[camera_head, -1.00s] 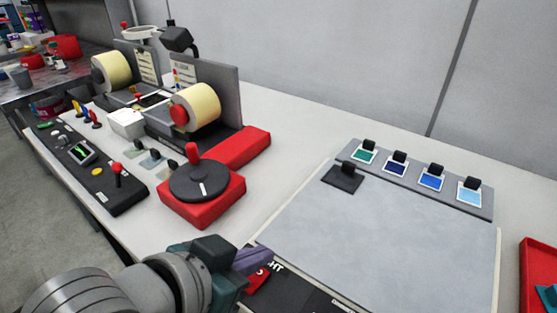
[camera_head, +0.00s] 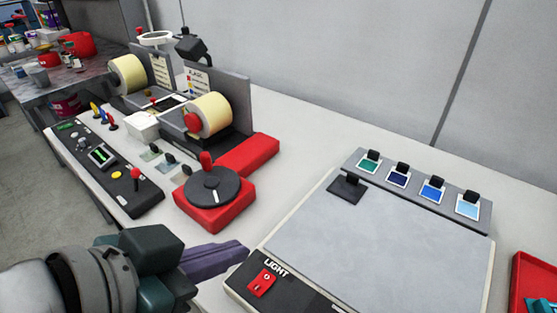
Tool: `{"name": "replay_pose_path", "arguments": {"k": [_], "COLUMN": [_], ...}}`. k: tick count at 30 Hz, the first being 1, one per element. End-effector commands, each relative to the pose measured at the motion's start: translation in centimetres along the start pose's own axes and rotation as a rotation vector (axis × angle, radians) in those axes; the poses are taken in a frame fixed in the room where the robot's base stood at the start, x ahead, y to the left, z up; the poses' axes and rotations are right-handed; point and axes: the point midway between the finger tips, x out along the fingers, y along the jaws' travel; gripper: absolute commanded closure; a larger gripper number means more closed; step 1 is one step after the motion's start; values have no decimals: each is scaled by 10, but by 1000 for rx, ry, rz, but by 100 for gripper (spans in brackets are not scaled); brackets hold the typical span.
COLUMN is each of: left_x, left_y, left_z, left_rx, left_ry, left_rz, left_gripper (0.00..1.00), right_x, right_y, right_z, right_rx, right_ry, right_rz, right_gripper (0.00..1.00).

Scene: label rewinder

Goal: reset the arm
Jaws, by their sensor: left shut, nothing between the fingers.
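My left gripper (camera_head: 232,252) is at the bottom left of the head view, its purple fingers shut and empty. Its fingertips are just left of the light panel, near the red rocker switch (camera_head: 262,282) marked LIGHT. The label rewinder (camera_head: 222,95), with two cream rolls, stands at the back left. A red base with a dark round dial and a red handle (camera_head: 207,160) stands in front of it, beyond my gripper. A control box with a red-tipped lever (camera_head: 136,175) is left of the dial. My right gripper is not in view.
The light panel (camera_head: 390,235) fills the right, with a black-knobbed plate on it. A grey strip with several coloured tiles (camera_head: 431,190) lies along its back edge. A red tray (camera_head: 535,280) is at the right edge. Bare white table lies between dial and panel.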

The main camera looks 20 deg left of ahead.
Motion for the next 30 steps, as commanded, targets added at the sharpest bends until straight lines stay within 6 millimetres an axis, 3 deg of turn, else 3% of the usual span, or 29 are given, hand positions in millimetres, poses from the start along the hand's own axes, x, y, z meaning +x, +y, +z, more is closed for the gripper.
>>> {"name": "replay_pose_path", "arguments": {"k": [8,13,17,23,24,25,30], "left_x": [0,-11,-38,-97,-113,-124,-159], "left_y": [0,-3,-9,-15,-15,-15,-15], "left_z": [0,11,32,69,66,49,3], "left_rx": [-1,-19,-53,-127,-139,-134,-131], "left_ry": [-2,-98,-274,-563,-604,-598,-596], "left_rz": [-1,-26,-69,-130,-136,-134,-133], "left_gripper": [100,100,100,100,100,100,100], "right_x": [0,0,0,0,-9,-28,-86], "right_y": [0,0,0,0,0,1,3], "right_z": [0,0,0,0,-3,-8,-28], "right_rx": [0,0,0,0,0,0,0], "right_ry": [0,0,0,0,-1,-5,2], "right_rz": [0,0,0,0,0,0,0], "right_gripper": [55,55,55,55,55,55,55]}}
